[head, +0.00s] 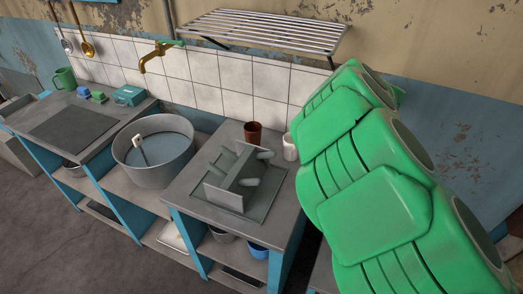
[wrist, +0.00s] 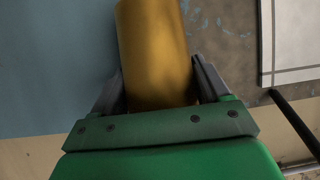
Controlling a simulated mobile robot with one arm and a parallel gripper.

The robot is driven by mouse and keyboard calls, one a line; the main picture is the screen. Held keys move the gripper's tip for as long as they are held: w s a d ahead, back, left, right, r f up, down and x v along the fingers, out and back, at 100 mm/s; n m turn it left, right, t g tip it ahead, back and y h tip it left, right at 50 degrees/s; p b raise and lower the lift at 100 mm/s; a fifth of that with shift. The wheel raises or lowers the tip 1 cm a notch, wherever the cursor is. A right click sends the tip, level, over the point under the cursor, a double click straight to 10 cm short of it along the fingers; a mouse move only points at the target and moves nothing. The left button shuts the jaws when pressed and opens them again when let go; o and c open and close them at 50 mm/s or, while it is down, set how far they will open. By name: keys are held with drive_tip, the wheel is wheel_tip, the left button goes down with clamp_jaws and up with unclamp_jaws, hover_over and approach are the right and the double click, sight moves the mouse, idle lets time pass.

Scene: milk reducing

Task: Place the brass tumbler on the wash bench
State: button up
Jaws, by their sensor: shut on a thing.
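My gripper (wrist: 160,84) is shut on the brass tumbler (wrist: 155,45), which stands out between the two dark fingers in the wrist view. In the head view my green arm covers the right side, and neither the gripper nor the tumbler shows. A grey-topped bench with blue sides runs along the tiled wall. Its left top (head: 112,134) has a dark flat panel, its middle holds a metal tub (head: 155,177) of water, and its right top (head: 183,190) carries a grey rack. I cannot tell which section is the wash bench.
A brown cup (head: 253,132) and a white cup (head: 290,147) stand behind the rack (head: 237,180). A green mug (head: 65,78), sponges and a teal box (head: 128,96) sit at the left. A brass tap (head: 155,57) and slatted shelf (head: 265,30) project from the wall.

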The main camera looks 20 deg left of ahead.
drive_tip(key=s+a+f+m+h, duration=0.1)
drive_tip(key=s+a+f, duration=0.1)
drive_tip(key=a, duration=0.9)
drive_tip(key=s+a+f+m+h, duration=0.1)
drive_tip(key=s+a, duration=0.2)
drive_tip(key=a, duration=0.8)
drive_tip(key=s+a+f+m+h, duration=0.1)
drive_tip(key=s+a+f, duration=0.1)
drive_tip(key=s+a, duration=0.65)
drive_tip(key=s+a+f+h, duration=0.1)
drive_tip(key=s+a+f, duration=0.2)
drive_tip(key=s+a, duration=0.55)
drive_tip(key=shift+w+a+f, duration=1.7)
drive_tip(key=shift+w+f, duration=0.05)
drive_tip(key=shift+f, duration=0.4)
drive_tip(key=shift+w+a+f, duration=1.75)
drive_tip(key=shift+w+f, duration=0.05)
drive_tip(key=shift+f, duration=0.4)
drive_tip(key=shift+w+a+f, duration=1.7)
drive_tip(key=shift+w+f, duration=0.05)
drive_tip(key=shift+f, duration=0.4)
drive_tip(key=shift+f, duration=0.1)
drive_tip(key=o, duration=1.1)
drive_tip(key=shift+c, duration=0.2)
